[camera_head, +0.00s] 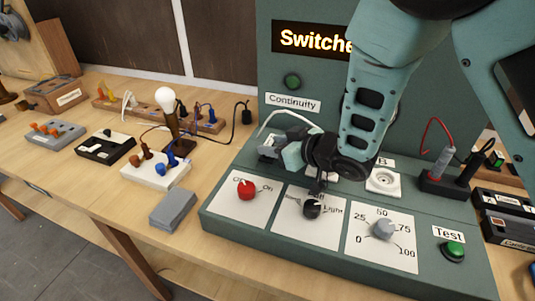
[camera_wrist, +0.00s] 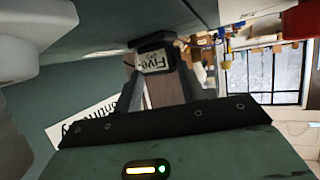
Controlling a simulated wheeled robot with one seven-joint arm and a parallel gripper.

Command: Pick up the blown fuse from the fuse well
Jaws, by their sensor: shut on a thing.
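My gripper (camera_head: 272,147) is over the green panel below the Continuity label, its fingers pointing left. In the wrist view my gripper (camera_wrist: 158,72) is shut, with a dark block between its fingertips. This block, which I take for the fuse (camera_wrist: 155,60), has a white label reading "Five" and a second line too small to read. Whether it is blown does not show. In the head view the fuse is mostly hidden by the fingers. I cannot make out the fuse well; my gripper and wrist cover that part of the panel.
The panel carries a red knob (camera_head: 247,190), black knob (camera_head: 312,208), grey dial (camera_head: 383,229), green Test button (camera_head: 453,251) and white socket B (camera_head: 383,180). A lit-looking bulb (camera_head: 166,99) stands left. Probes with leads (camera_head: 444,163) stand right. A grey block (camera_head: 173,209) lies front left.

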